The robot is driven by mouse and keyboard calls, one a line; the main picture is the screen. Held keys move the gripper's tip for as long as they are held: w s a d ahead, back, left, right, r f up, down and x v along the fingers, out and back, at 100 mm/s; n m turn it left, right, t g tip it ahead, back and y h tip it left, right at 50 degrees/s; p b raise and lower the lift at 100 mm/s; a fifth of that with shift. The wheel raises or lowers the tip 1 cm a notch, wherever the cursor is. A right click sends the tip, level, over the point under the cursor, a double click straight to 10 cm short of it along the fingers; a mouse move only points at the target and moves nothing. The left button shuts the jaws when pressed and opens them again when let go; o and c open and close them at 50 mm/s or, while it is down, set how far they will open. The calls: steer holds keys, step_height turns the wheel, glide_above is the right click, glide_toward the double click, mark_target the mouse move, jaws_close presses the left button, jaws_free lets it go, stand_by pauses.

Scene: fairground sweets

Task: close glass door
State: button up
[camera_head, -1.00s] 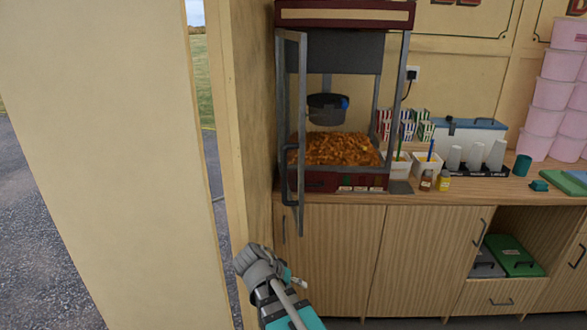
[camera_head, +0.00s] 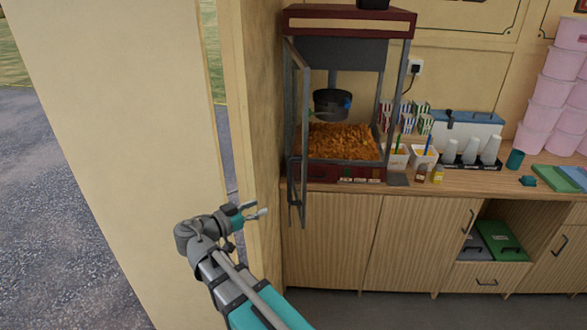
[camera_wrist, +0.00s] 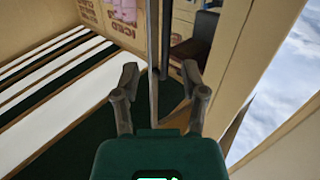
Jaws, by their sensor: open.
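The popcorn machine (camera_head: 348,172) stands on the wooden counter, with popcorn and a dark kettle inside. Its glass door (camera_head: 302,130) has a grey metal frame. It stands open, hinged at the left side and swung out toward me, so I see it nearly edge-on. A dark handle (camera_head: 291,165) is on the door. My gripper (camera_head: 262,212) is open and empty, left of the door's lower corner and apart from it in the head view. In the wrist view my open gripper (camera_wrist: 160,75) has a thin upright metal bar beyond its fingers; I cannot tell whether it is the door's frame.
A cream wall panel (camera_head: 255,130) stands close to the left of the machine, near my arm. Sauce bottles (camera_head: 437,174), white tubs and cups (camera_head: 470,152) stand on the counter to the right. Stacked pink tubs (camera_head: 553,90) are farther right. Cupboards (camera_head: 410,250) fill the space below.

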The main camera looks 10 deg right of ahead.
steer(key=r, duration=0.1)
steer(key=a+r, duration=0.1)
steer(key=shift+a+r+m+t+h+p, duration=0.2)
steer(key=shift+r+m+t+h+p, duration=0.1)
steer(key=shift+r+t+p, duration=0.1)
steer(key=shift+d, duration=0.15)
glide_above(290, 200)
steer(key=shift+w, duration=0.3)
stand_by(0.7)
